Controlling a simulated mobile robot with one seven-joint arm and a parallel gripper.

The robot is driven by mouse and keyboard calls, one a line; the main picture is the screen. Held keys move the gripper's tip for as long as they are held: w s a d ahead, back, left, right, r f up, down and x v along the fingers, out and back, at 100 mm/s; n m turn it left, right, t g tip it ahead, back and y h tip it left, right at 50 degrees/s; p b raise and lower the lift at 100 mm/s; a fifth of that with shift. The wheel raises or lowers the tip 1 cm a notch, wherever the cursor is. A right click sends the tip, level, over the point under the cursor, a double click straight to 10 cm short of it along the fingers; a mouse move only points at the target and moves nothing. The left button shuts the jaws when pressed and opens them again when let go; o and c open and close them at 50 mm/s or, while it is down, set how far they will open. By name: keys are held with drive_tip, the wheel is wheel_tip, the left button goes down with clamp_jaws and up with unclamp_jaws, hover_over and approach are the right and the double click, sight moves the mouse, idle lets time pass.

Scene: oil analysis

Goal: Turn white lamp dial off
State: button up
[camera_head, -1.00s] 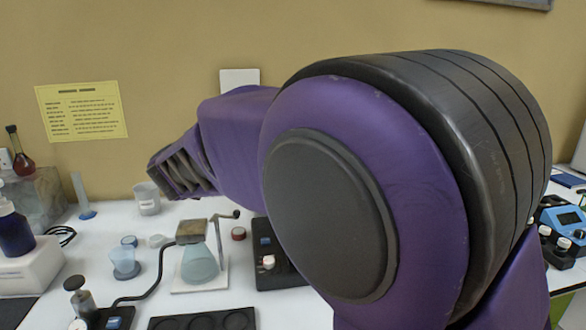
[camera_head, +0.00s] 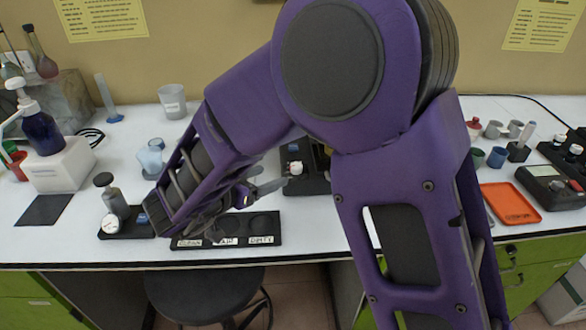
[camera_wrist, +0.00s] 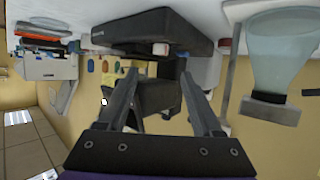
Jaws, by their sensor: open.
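The white dial (camera_head: 296,168) is a small round knob on the front of a black box (camera_head: 318,182) on the table. My arm hides part of this box in the head view. My gripper (camera_head: 264,180) is just left of the dial, pointing toward it. In the wrist view, which looks upside down, my gripper (camera_wrist: 158,74) has its two fingers apart and nothing between them. The white dial (camera_wrist: 160,49) lies beyond the fingertips, roughly in line with the gap. I see no contact with it.
A glass flask on a stand (camera_wrist: 278,50) is close to one side of my gripper. A black tray with round wells and labels (camera_head: 262,232) lies below it near the table's front edge. An orange tray (camera_head: 510,203) lies at right.

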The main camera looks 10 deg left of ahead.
sight(295, 167)
drive_tip(key=b+x, duration=0.1)
drive_tip(key=x, duration=0.9)
drive_tip(key=shift+w+d+f, duration=0.1)
drive_tip(key=shift+w+d, duration=0.05)
drive_tip(key=shift+w, duration=0.2)
clamp_jaws()
